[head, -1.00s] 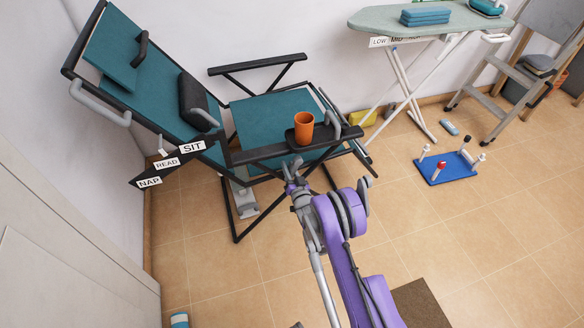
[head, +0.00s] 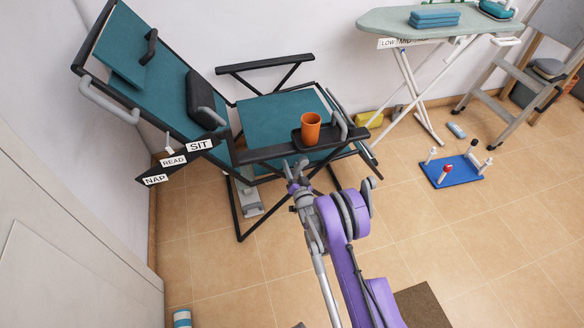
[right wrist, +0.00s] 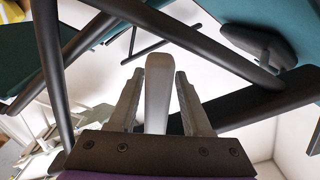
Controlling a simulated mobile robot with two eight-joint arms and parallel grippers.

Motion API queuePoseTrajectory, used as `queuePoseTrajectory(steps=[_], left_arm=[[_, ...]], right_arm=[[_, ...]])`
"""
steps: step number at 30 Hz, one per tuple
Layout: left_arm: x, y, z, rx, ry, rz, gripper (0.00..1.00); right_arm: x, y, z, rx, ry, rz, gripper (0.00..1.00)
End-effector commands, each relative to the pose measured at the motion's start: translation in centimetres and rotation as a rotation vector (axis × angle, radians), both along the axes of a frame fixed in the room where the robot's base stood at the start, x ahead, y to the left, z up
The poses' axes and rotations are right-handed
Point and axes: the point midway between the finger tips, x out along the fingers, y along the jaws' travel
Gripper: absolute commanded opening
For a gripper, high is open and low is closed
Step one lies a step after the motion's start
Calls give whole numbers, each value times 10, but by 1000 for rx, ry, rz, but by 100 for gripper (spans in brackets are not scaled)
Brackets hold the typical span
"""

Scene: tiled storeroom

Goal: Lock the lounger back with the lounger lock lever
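The teal lounger (head: 262,118) stands with its back (head: 130,55) tilted. Its side plate carries SIT (head: 200,145), READ (head: 173,161) and NAP (head: 155,179) labels, with a small white tip near READ. My right gripper (head: 295,176) is just below the near armrest (head: 262,153). In the right wrist view, a pale round-ended bar (right wrist: 158,92), apparently the lock lever, stands between the fingers of my right gripper (right wrist: 158,105). Gaps show on both sides, so the gripper is open around it. The armrest hides the lever in the head view. My left gripper is out of view.
An orange cup (head: 311,128) stands in the armrest holder. A grey pedal-like part (head: 248,200) is under the lounger. A blue board with pegs (head: 440,180) lies on the floor; an ironing board (head: 390,20) stands behind. Floor right of my arm is mostly clear.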

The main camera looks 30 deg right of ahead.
Motion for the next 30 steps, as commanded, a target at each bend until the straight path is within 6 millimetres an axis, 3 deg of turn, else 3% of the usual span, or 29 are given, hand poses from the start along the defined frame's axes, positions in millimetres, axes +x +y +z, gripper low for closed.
queuePoseTrajectory(steps=[13, 23, 30], left_arm=[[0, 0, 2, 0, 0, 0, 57], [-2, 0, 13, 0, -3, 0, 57], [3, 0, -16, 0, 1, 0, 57]], right_arm=[[-9, 1, 0, -3, 2, -2, 57], [-77, 18, 1, -2, 1, -1, 57], [-96, 23, -6, -2, 4, 0, 57]])
